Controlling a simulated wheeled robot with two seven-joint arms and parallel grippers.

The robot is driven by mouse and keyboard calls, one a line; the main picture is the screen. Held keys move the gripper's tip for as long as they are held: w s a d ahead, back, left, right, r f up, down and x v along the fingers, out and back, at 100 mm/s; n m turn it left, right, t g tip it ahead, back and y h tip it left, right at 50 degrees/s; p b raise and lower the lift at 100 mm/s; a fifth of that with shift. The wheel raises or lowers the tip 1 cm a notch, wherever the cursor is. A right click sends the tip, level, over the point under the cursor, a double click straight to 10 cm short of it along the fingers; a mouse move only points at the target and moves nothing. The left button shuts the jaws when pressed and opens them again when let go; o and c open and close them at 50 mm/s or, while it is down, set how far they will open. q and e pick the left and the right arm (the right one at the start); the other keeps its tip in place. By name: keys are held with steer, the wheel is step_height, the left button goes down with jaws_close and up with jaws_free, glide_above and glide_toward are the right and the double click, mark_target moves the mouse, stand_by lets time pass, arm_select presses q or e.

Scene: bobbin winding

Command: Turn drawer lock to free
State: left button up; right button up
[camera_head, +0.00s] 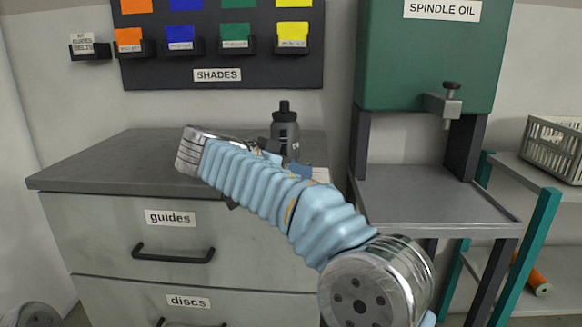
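The grey drawer cabinet (105,205) stands at left centre, with an upper drawer labelled "guides" (170,218) and one below labelled "discs" (188,302). Both drawers look closed. I cannot make out a drawer lock; the upper right of the cabinet front is behind my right arm. That arm, in a light blue sleeve, reaches from the lower right across the cabinet. My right gripper (232,205) is almost wholly hidden behind the sleeve; only a small dark part shows below it, near the top edge of the upper drawer. Its fingers cannot be seen. My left gripper is out of view.
A dark grey bottle (285,130) stands on the cabinet top, behind my arm. A green spindle oil tank (430,60) with a tap stands over a grey shelf at right. A shades board (220,50) hangs behind. The cabinet top's left side is clear.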

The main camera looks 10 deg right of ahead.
steer(key=shift+s+a+r, duration=0.1)
steer(key=shift+a+r, duration=0.1)
steer(key=shift+s+a+r, duration=0.15)
steer(key=shift+a, duration=0.2)
steer(key=p+v, duration=0.2)
steer(key=v, duration=1)
steer(key=shift+s+a, duration=0.25)
steer(key=shift+a, duration=0.05)
